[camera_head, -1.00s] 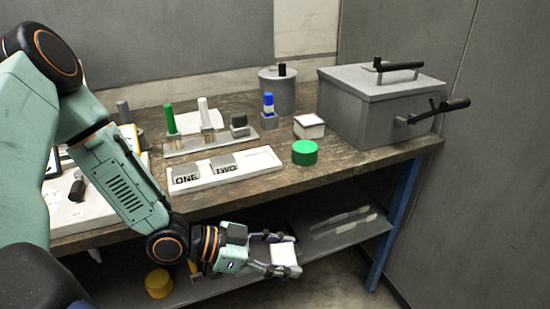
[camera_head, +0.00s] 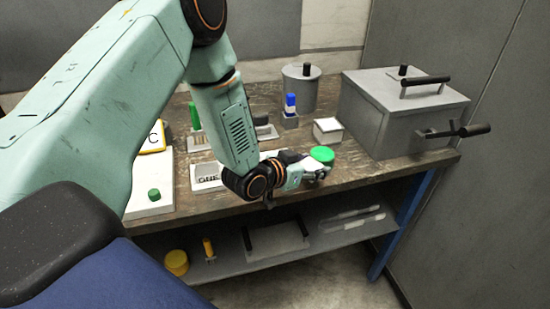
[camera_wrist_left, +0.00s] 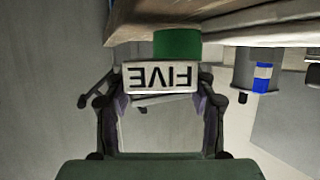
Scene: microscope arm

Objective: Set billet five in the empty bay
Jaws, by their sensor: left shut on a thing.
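Billet five (camera_wrist_left: 160,77) is a pale block with FIVE in black, upside down in the left wrist view. My left gripper (camera_wrist_left: 160,90) is shut on it, one finger at each side. In the head view, my left gripper (camera_head: 318,174) is at the table's front edge, just in front of the green cylinder (camera_head: 321,155), and the billet is mostly hidden there. The white tray (camera_head: 204,172) with the ONE billet (camera_head: 207,179) lies left of the gripper. My left arm covers most of the tray, so its empty bay is hidden. My right gripper is out of view.
The green cylinder (camera_wrist_left: 177,45) shows right behind the billet in the wrist view. A small white-topped box (camera_head: 328,131), a blue-topped piece (camera_head: 290,108) and a large grey lidded box (camera_head: 405,110) stand behind. A lower shelf (camera_head: 230,262) runs below the table.

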